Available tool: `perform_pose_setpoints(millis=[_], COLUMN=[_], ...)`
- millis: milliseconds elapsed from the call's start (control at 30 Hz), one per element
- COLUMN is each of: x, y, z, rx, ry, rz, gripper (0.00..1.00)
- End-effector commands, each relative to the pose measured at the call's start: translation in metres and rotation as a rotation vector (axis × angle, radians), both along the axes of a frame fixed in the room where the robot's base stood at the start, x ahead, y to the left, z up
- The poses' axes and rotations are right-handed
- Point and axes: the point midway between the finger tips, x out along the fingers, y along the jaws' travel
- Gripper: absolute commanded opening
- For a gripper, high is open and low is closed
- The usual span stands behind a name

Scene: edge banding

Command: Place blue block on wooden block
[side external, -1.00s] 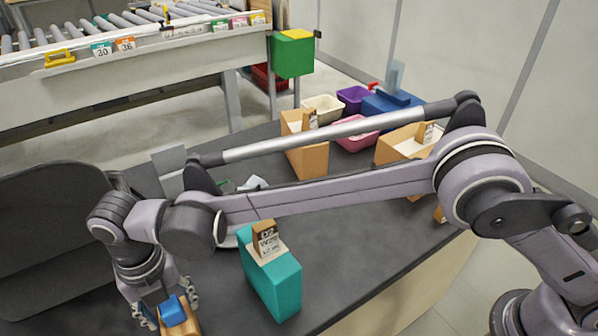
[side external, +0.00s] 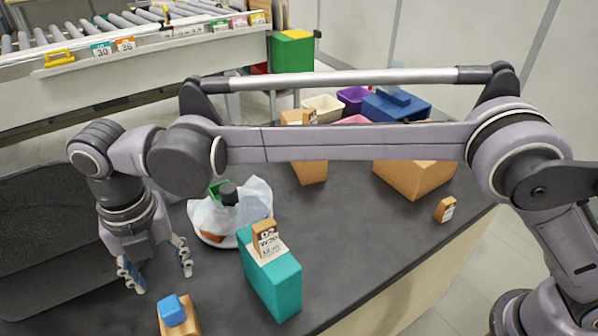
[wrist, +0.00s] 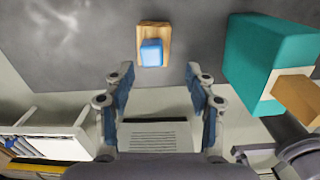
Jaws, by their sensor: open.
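The blue block (side external: 171,309) sits on top of the wooden block (side external: 182,327) at the lower left of the side view. The wrist view also shows the blue block (wrist: 152,52) resting on the wooden block (wrist: 153,33), toward one end of it. My gripper (side external: 160,272) is open and empty, raised above and behind the two blocks, with its fingers apart from both. In the wrist view the fingers (wrist: 160,78) are spread wide with nothing between them.
Cardboard boxes (side external: 415,178) and coloured bins (side external: 323,107) stand farther back.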

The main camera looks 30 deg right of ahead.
Motion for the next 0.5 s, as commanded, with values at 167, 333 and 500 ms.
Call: perform_pose_setpoints(millis=[167,333,500], x=[0.029,0.045,0.046], y=[-0.063,-0.136,-0.209], z=[0.032,0.059,0.077], rx=[0.055,0.132,0.22], ry=[-0.035,-0.068,-0.092], rz=[-0.332,-0.723,-1.109], gripper=[0.56,0.56,0.56])
